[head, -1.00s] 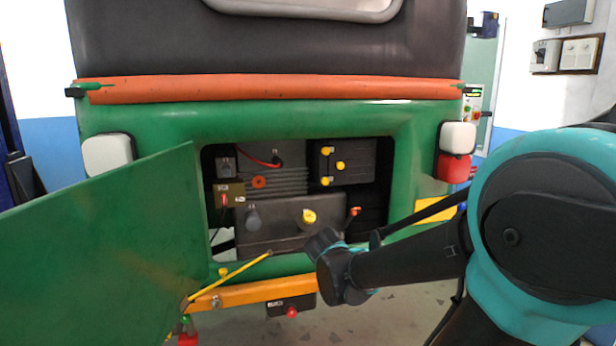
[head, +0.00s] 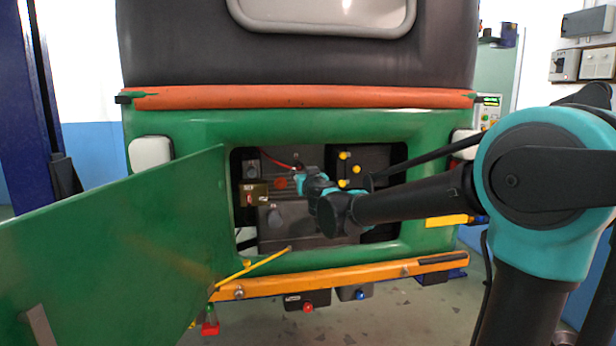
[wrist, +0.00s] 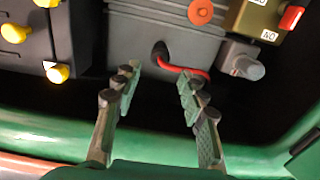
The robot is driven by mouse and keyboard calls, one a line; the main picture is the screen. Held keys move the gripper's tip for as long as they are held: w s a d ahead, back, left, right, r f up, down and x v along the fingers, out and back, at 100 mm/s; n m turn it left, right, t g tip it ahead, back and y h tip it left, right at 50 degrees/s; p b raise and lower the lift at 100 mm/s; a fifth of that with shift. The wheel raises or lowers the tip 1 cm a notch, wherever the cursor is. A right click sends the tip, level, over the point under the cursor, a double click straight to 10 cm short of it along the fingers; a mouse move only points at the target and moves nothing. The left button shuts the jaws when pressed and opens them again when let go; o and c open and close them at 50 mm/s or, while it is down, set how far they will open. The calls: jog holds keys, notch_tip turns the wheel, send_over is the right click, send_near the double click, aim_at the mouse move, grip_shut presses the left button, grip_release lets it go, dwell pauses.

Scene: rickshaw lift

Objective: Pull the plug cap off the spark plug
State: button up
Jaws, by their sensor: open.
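The plug cap (wrist: 159,52) shows in the wrist view as a small dark end on the red lead (wrist: 190,71), against the grey finned engine block (wrist: 155,20). The spark plug itself cannot be made out. In the head view the red lead (head: 280,164) runs toward my gripper (head: 312,183), which hides the cap. My gripper (wrist: 160,82) is open and empty. In the wrist view its fingertips lie below the cap in the picture, one to each side, with a gap between them. I see no contact with the cap.
The bay opening's green edge (wrist: 60,135) lies close around my gripper. A dark box with yellow caps (wrist: 58,73), a grey box (wrist: 238,61) and an olive switch box with a red switch (wrist: 258,18) flank the cap. The open green door (head: 130,240) stands at left.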

aim_at(300, 167)
jog(key=shift+x, duration=3.8)
jog(key=shift+c, duration=0.4)
jog(key=c, duration=0.9)
jog(key=shift+o, duration=0.2)
jog(key=shift+f, duration=0.1)
jog(key=shift+s, duration=0.15)
jog(key=shift+v, duration=1.95)
